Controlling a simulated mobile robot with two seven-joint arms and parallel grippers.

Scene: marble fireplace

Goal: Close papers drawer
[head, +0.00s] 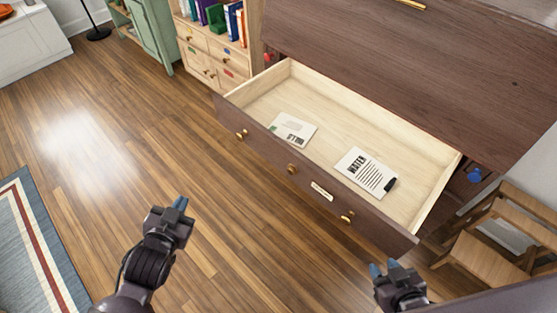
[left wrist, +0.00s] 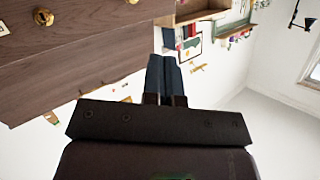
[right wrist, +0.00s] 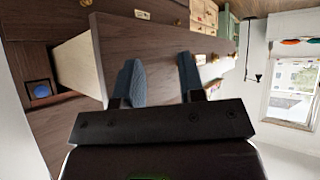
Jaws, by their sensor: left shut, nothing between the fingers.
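The papers drawer (head: 266,152) is pulled far out of the dark wooden cabinet (head: 400,75). Its front has brass knobs and a small label (head: 321,190). An envelope-like paper (head: 292,128) and a printed sheet (head: 366,173) lie inside it. My left gripper (head: 180,204) is shut and empty, in front of the drawer's left part and apart from it. My right gripper (head: 384,269) is open and empty near the drawer's right front corner. In the right wrist view the drawer front (right wrist: 160,62) lies beyond its parted fingers; contact cannot be told.
A wooden stool or chair (head: 490,255) stands close to the drawer's right side. A pale bookcase (head: 212,50) and a green cabinet (head: 150,35) stand at the back left. A blue-edged rug (head: 35,245) lies at left. The wooden floor between is clear.

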